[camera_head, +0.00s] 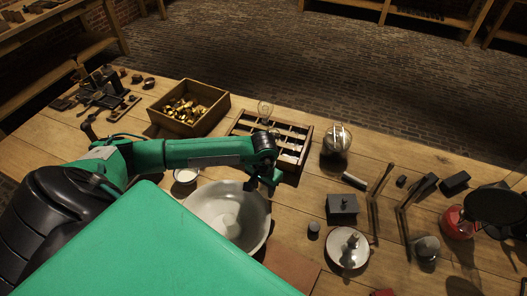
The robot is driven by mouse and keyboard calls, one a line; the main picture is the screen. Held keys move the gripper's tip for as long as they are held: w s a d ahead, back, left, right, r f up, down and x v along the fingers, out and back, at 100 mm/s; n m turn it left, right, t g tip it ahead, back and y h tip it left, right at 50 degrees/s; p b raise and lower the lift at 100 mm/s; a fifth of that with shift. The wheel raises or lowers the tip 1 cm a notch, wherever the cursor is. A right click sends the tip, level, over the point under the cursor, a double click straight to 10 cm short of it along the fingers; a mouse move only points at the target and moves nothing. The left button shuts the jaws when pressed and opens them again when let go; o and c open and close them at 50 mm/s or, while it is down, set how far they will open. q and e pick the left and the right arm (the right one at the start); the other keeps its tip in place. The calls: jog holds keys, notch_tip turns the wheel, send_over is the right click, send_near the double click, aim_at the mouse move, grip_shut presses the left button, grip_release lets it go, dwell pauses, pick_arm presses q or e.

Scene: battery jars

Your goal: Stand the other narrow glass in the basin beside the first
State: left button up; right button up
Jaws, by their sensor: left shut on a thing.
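The pale basin (194,203) stands on the table in the middle, partly covered by my green body in front. A faint shape shows inside it, but I cannot tell whether it is a glass. My left gripper (262,186) is at the basin's far right rim, just in front of the wooden rack. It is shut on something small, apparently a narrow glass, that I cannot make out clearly. A clear glass (265,109) stands upright at the rack's far side. My right gripper is not in view.
The compartmented rack (306,146) lies behind the gripper. A crate of brass pieces (221,109) is left of it. A clear jar (337,139), a dark box (342,209) and a round white dish (348,262) stand to the right. A small white cup (186,175) is behind the basin.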

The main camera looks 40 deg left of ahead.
pick_arm(q)
jog(key=shift+f, duration=0.15)
jog(key=o, duration=1.2)
